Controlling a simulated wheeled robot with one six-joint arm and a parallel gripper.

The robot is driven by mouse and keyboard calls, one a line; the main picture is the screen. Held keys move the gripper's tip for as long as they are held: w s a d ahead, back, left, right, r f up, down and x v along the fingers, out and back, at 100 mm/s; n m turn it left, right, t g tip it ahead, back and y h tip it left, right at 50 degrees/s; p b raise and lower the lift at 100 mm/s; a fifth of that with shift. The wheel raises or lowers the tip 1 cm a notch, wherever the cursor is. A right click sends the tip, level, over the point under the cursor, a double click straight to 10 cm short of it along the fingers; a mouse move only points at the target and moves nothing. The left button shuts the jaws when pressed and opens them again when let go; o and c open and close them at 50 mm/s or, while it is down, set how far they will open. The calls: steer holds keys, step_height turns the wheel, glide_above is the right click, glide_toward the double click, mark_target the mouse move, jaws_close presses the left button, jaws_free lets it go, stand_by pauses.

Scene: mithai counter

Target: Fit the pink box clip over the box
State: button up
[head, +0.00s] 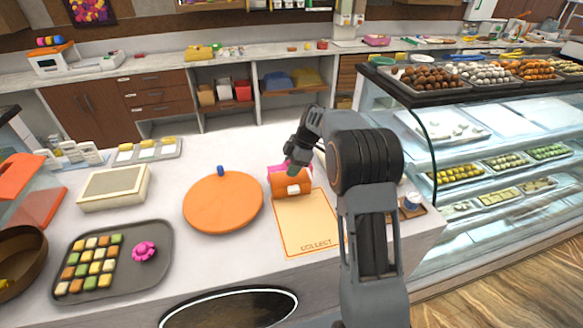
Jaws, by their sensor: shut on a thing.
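The orange box (291,187) with a white patch on its front stands upright on the counter, at the back edge of the collect mat. The pink clip (276,169) shows at the top of the box, partly hidden behind my gripper. My gripper (297,166) points down at the box's top and is shut on the pink clip. Whether the clip sits around the box's edge or just above it cannot be told from this view.
The pale orange collect mat (307,222) lies in front of the box. A round orange board (222,203) is close to the left. A grey tray (165,235) holds sweets at far left. A small cup (412,201) and the glass display case (470,150) stand to the right.

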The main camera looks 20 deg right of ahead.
steer(key=shift+f+b, duration=0.35)
steer(key=shift+b, duration=0.1)
stand_by(0.7)
steer(key=shift+f+b, duration=0.85)
steer(key=shift+f, duration=0.05)
steer(key=shift+r, duration=0.15)
steer(key=o, duration=1)
steer(key=shift+r+p, duration=3.25)
steer(key=shift+r, duration=2.2)
